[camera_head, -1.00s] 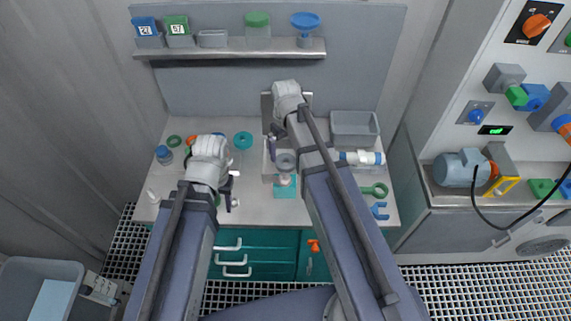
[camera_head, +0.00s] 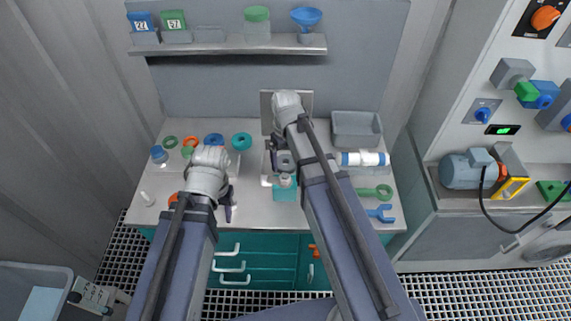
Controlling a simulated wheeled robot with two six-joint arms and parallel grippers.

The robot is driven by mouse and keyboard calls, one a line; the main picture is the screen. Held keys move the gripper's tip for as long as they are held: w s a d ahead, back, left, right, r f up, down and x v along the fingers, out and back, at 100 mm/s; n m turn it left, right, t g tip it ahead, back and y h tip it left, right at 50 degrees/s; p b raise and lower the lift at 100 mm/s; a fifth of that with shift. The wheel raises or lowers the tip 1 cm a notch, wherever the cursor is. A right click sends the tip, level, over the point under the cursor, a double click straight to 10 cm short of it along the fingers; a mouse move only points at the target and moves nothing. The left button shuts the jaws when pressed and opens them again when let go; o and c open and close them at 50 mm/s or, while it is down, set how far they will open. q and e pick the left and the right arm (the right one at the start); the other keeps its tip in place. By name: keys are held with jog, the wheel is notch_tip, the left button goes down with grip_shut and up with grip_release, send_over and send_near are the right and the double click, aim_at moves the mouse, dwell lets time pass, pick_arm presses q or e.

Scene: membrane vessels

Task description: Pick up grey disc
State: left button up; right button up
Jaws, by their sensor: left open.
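A grey round piece with a dark centre, which looks like the grey disc (camera_head: 285,161), shows in the head view just left of my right forearm. It appears above a small teal block (camera_head: 285,192) with a pale round top. My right gripper (camera_head: 274,152) is beside the grey disc, mostly hidden behind its own wrist; I cannot tell whether it touches or holds the disc. My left gripper (camera_head: 230,206) is open over the left front of the bench, apart from the disc, with dark fingers pointing down.
Blue (camera_head: 213,140) and teal (camera_head: 242,140) rings lie at the back left of the bench. A grey bin (camera_head: 356,128), a white-and-blue cylinder (camera_head: 362,159) and a blue wrench-like tool (camera_head: 381,214) are at right. A shelf (camera_head: 230,47) hangs behind.

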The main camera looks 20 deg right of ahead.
aim_at(286, 162)
jog(key=c, duration=0.6)
pick_arm(q)
jog(key=shift+r, duration=0.15)
pick_arm(e)
jog(key=shift+r, duration=0.15)
pick_arm(q)
notch_tip(286, 162, up, 10)
jog(key=p, duration=1)
pick_arm(e)
notch_tip(286, 162, up, 10)
